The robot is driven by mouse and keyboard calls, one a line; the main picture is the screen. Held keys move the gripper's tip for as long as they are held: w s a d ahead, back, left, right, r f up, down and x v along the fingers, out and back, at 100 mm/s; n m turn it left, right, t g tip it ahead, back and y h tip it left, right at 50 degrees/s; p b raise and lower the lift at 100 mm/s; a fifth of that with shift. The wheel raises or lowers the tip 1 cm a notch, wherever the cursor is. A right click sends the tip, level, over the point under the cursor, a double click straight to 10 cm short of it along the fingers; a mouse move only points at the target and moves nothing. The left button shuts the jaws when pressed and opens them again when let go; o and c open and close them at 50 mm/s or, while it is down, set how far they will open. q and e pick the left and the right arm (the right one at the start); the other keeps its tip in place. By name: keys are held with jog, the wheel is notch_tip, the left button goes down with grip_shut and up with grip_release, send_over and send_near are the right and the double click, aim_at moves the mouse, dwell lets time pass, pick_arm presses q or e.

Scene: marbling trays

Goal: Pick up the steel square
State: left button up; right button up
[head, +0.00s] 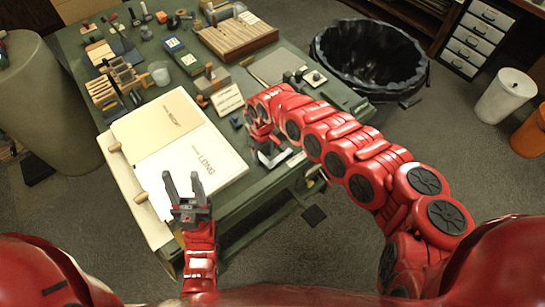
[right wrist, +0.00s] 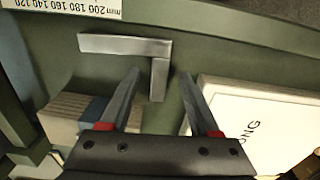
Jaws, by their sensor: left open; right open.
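The steel square (right wrist: 125,45) is a flat grey L-shaped piece lying on the green table top in the right wrist view. Its long arm runs across, and its shorter arm points down the picture between the fingers of my right gripper (right wrist: 160,74). That gripper is open with nothing held, one finger on each side of the short arm. My left gripper (head: 183,180) is open and empty, near the table's front edge.
A large white board marked LONG (head: 225,163) lies left of my right gripper; its edge also shows in the right wrist view (right wrist: 260,105). A striped block (right wrist: 70,120) sits beside the left finger. A millimetre ruler (right wrist: 60,5) is at top left. A black-lined bin (head: 370,50) stands beyond the table.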

jog(key=shift+f, duration=0.6)
grip_shut()
